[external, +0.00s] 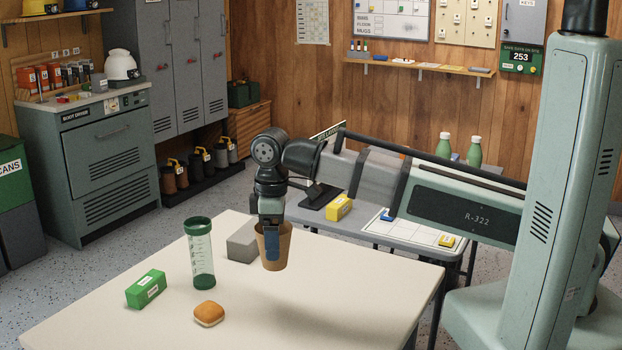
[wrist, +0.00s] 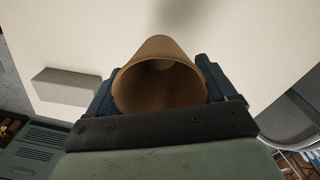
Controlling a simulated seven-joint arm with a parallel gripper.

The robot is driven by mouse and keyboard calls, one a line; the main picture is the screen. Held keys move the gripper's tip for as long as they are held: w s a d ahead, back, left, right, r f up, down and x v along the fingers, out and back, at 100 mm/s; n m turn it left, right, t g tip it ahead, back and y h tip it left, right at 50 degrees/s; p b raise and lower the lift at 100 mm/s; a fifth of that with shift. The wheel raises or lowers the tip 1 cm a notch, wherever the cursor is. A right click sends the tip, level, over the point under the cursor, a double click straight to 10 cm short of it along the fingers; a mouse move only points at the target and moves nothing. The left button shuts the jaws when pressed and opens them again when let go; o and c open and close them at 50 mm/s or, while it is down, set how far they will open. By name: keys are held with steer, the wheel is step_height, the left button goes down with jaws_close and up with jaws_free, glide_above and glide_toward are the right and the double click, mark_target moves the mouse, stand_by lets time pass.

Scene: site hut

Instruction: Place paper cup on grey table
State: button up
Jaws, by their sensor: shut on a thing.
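A brown paper cup (external: 282,250) hangs upright in my gripper (external: 271,243) above the far right part of the cream table. My gripper is shut on the cup. In the wrist view the cup (wrist: 160,82) sits between the two blue fingers of my gripper (wrist: 158,90), and its open mouth faces the camera. The grey table (external: 400,232) stands behind the cream table. It carries a yellow box (external: 339,207), a sheet with small blue and yellow pieces, and two green bottles. My arm hides part of the grey table.
On the cream table (external: 110,330) are a grey block (external: 242,244), a clear bottle with green ends (external: 200,255), a green box (external: 146,289) and a bun (external: 209,314). The cream table's right front area is clear. A dark stand (external: 322,196) is on the grey table's left end.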

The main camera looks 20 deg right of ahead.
step_height(320, 180, up, 11)
steer(key=w+d+m, duration=0.3)
steer(key=w, duration=0.8)
steer(key=w+d+m, duration=0.2)
steer(key=w+d, duration=0.1)
steer(key=w, duration=0.8)
steer(key=w+d+m, duration=0.5)
steer(key=w+d, duration=1)
steer(key=w, duration=0.5)
steer(key=w+d+m, duration=0.3)
steer(key=w+d, duration=0.4)
steer(key=d, duration=0.8)
steer(key=w+d+m, duration=0.3)
steer(key=w+d, duration=0.4)
steer(key=d, duration=0.8)
steer(key=w+d+m, duration=0.3)
steer(key=w+d, duration=0.4)
steer(key=d, duration=0.7)
steer(key=shift+d+f, duration=0.2)
steer(key=shift+f, duration=5.25)
steer(key=shift+d+f, duration=0.2)
steer(key=shift+f, duration=5.2)
